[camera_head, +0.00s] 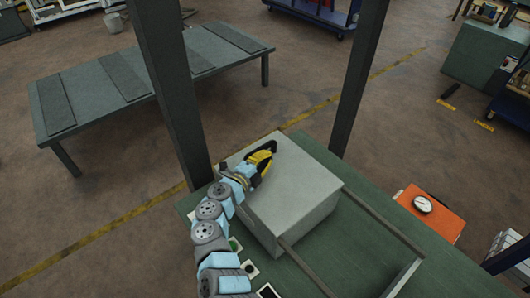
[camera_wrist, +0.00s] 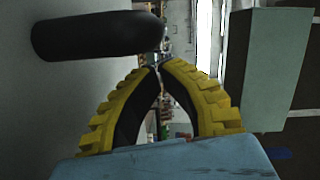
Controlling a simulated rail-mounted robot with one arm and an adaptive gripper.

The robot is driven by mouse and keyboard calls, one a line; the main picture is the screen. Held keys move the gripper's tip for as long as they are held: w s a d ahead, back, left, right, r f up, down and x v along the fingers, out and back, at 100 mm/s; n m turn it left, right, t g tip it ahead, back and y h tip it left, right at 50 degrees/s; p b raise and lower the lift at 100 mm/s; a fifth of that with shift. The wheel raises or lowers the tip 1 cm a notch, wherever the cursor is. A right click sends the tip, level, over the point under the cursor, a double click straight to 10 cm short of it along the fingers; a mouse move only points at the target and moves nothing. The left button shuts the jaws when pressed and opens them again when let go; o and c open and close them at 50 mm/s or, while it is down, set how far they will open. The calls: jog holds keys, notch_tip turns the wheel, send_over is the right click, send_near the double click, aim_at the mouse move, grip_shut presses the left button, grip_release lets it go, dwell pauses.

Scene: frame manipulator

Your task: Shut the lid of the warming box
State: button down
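The grey warming box (camera_head: 292,198) stands on the green table below the head camera. Its upper face looks flat and pale; I cannot tell how far the lid is open. My gripper (camera_head: 270,148), with yellow ribbed fingers, is over the far part of the box. In the wrist view the fingers (camera_wrist: 160,67) curve together, and their tips almost meet with nothing visible between them. A black rounded bar (camera_wrist: 95,35), perhaps a handle, lies just beyond the left finger, apart from it, in front of a plain grey surface (camera_wrist: 35,110).
The green table (camera_head: 345,255) carries a metal frame (camera_head: 385,222) right of the box and small square pads (camera_head: 250,268) by my arm. Dark posts (camera_head: 172,80) (camera_head: 358,75) rise behind the box. An orange surface with a dial (camera_head: 422,204) is at right. A low bench (camera_head: 130,80) stands far left.

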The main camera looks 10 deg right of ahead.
aim_at(267, 176)
jog(key=shift+s+d+r+p, duration=0.15)
jog(key=shift+s+d+p, duration=0.15)
jog(key=shift+s+p, duration=0.3)
jog(key=shift+s+d+r+p, duration=0.15)
jog(key=shift+s+d+p, duration=0.1)
jog(key=shift+s+p, duration=0.3)
jog(key=shift+f+v, duration=0.2)
jog(key=shift+v, duration=0.85)
jog(key=b+v, duration=0.1)
jog(key=v, duration=0.5)
jog(key=shift+s+a, duration=0.1)
jog(key=shift+a, duration=0.05)
jog(key=shift+s+a+r, duration=0.2)
jog(key=shift+s+a, duration=0.3)
jog(key=shift+a, duration=0.1)
